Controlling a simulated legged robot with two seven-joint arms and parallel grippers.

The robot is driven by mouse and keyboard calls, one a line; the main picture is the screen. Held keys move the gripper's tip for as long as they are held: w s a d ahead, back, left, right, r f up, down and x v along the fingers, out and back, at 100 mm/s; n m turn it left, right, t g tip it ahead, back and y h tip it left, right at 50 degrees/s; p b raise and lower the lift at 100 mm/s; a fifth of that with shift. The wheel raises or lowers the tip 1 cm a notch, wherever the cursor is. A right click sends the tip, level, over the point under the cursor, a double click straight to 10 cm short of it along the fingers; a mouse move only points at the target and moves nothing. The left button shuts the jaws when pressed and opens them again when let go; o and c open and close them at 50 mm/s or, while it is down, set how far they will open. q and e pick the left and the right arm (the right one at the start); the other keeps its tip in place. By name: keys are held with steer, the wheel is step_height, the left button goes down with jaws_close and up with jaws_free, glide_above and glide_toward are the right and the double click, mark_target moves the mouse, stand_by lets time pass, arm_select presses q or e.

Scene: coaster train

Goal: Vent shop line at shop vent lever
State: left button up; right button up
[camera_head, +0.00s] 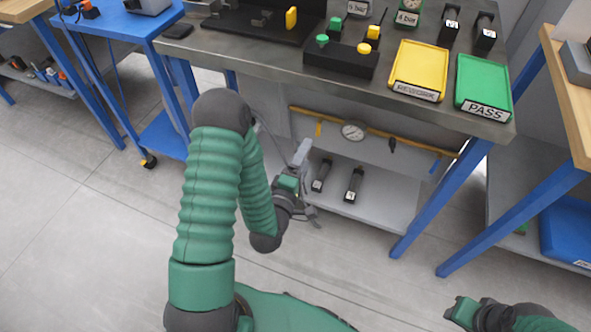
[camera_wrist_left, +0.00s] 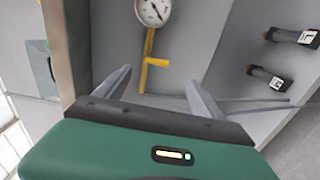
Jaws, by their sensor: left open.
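Under the grey workbench an orange-yellow pipe (camera_head: 420,150) carries a round white gauge (camera_head: 352,130). A yellow lever (camera_head: 318,127) hangs left of the gauge, a small black handle (camera_head: 391,146) and a blue one (camera_head: 435,165) to its right. I cannot tell from any label which is the shop vent lever. My left gripper (camera_head: 308,185) is open and empty, in front of the lower shelf. In the left wrist view, a yellow lever (camera_wrist_left: 148,72) shows between its spread fingers, apart from them, below the gauge (camera_wrist_left: 153,10). My right gripper (camera_head: 465,310) is at bottom right, its jaws unclear.
Two black cylinders (camera_head: 321,175) (camera_head: 353,184) lie on the lower shelf (camera_head: 380,211). The bench top holds a yellow tray (camera_head: 420,66), a green PASS tray (camera_head: 484,82) and a black button box (camera_head: 340,60). Blue bench legs (camera_head: 440,195) stand at right.

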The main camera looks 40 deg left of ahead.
arm_select(q)
steer(key=p+v, duration=0.4)
steer(key=v, duration=0.3)
steer(key=shift+p, duration=0.3)
arm_select(e)
steer(key=w+v, duration=0.1)
steer(key=v, duration=0.5)
steer(key=shift+w+r, duration=0.25)
steer(key=shift+r, duration=0.25)
arm_select(q)
steer(key=shift+r, duration=0.1)
